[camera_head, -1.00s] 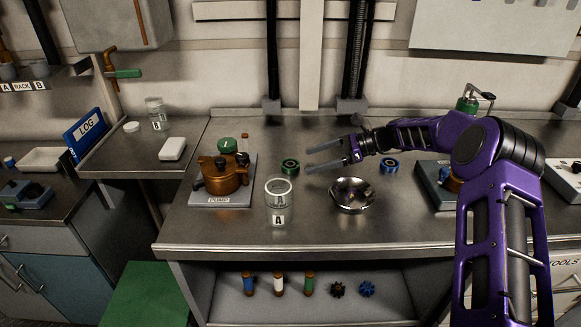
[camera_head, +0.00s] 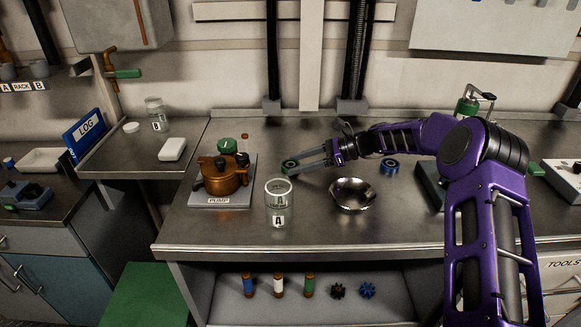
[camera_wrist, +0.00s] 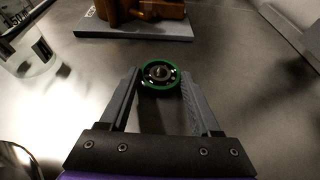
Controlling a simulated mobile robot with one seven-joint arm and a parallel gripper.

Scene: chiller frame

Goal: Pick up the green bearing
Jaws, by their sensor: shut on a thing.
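The green bearing (camera_head: 290,167) is a small ring with a green outer rim and a dark and metal centre. It is on the steel bench, between the orange-brown pump and the purple arm. In the wrist view the green bearing (camera_wrist: 160,74) sits between the tips of the two grey fingers. My gripper (camera_head: 296,164) reaches in from the right, low over the bench, and is shut on the bearing's rim; it also shows in the wrist view (camera_wrist: 160,80). I cannot tell whether the bearing is clear of the bench.
The pump (camera_head: 222,178) on its grey plate stands left of the bearing. A clear beaker marked A (camera_head: 278,205) and a metal bowl (camera_head: 352,195) stand in front. A blue bearing (camera_head: 389,167) lies to the right. The bench at the front left is clear.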

